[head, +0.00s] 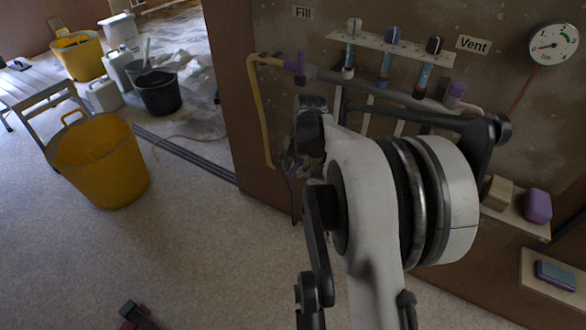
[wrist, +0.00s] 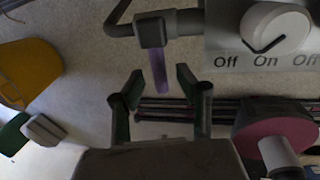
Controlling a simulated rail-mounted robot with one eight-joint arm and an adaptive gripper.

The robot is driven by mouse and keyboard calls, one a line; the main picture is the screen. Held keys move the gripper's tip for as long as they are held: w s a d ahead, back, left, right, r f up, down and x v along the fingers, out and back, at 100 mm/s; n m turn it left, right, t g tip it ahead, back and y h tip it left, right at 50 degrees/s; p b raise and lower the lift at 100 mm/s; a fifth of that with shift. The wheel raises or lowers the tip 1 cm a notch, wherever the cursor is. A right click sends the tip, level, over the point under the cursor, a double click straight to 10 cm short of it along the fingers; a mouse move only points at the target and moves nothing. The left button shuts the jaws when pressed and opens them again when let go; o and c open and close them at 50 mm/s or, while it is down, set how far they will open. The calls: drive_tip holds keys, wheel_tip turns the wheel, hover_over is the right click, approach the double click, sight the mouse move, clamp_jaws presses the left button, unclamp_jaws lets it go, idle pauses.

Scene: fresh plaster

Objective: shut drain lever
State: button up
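In the wrist view a purple lever (wrist: 159,66) hangs down from a dark square valve block (wrist: 151,31) on a dark pipe. No label for it shows, so I cannot confirm that it is the drain lever. My gripper (wrist: 159,80) is open, with one finger on each side of the lever's lower end. Gaps show between the lever and both fingers. In the head view my arm hides most of the gripper and this valve.
A knob box (wrist: 240,45) marked Off, On, Off is close at upper right in the wrist view. A yellow bucket (head: 110,165) stands on the floor at left.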

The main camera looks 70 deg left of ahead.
wheel_tip(320, 180, up, 7)
drive_tip(key=d, duration=0.1)
drive_tip(key=shift+w+f, duration=0.15)
drive_tip(key=shift+w, duration=0.3)
